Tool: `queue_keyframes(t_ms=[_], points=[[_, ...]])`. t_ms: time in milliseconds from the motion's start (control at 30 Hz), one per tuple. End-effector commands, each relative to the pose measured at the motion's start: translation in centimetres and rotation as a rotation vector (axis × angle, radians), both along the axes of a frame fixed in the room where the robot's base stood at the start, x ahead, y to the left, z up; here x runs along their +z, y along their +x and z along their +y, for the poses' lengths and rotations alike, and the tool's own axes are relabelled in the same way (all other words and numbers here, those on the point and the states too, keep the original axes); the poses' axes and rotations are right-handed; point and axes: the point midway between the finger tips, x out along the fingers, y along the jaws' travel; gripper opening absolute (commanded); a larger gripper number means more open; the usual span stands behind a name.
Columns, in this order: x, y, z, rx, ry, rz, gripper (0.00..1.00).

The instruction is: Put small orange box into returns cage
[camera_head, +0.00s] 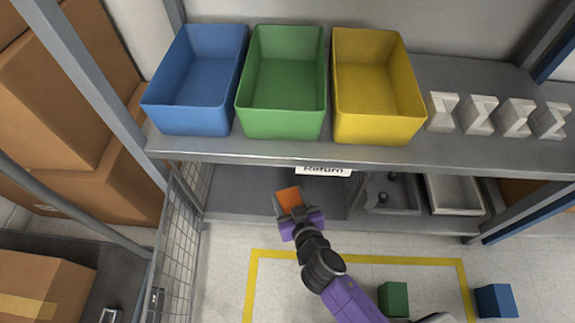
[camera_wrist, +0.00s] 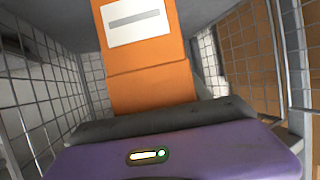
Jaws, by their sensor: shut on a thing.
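The small orange box (camera_head: 289,199) is held at the tip of my gripper (camera_head: 291,212), under the shelf edge in the head view. In the wrist view the orange box (camera_wrist: 150,75) stands out past my purple gripper (camera_wrist: 180,150), with a white label on its face. My gripper is shut on it. The returns cage (camera_wrist: 45,85) has wire mesh walls on both sides of the box in the wrist view. In the head view its mesh side (camera_head: 183,215) is left of my gripper, and a "Return" sign (camera_head: 323,170) hangs to the right. Whether the box touches the cage floor is hidden.
Blue (camera_head: 197,80), green (camera_head: 284,82) and yellow (camera_head: 375,85) bins stand on the shelf (camera_head: 440,150) above. A grey tray (camera_head: 455,194) is on the lower level at right. Green (camera_head: 393,298) and blue (camera_head: 496,300) boxes are on the floor. Cardboard boxes (camera_head: 70,90) are at left.

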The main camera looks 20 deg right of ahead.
Motion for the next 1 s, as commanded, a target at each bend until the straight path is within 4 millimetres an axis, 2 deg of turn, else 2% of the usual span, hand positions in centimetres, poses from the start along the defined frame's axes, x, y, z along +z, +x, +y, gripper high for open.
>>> queue_keyframes(t_ms=[33, 400, 600, 733, 833, 1000], points=[[0.4, 1.3, -0.3, 0.001, 0.002, -0.004, 0.09], [0.4, 9.6, -3.8, -0.002, 0.006, -0.002, 0.09], [0.0, 12.6, -5.2, -0.005, 0.007, -0.002, 0.09], [0.1, 14.1, -6.0, -0.004, 0.005, -0.003, 0.09], [-1.7, 14.0, -5.8, 0.001, 0.0, 0.001, 0.09], [-2.2, 14.1, -5.8, 0.001, 0.0, -0.002, 0.09]])
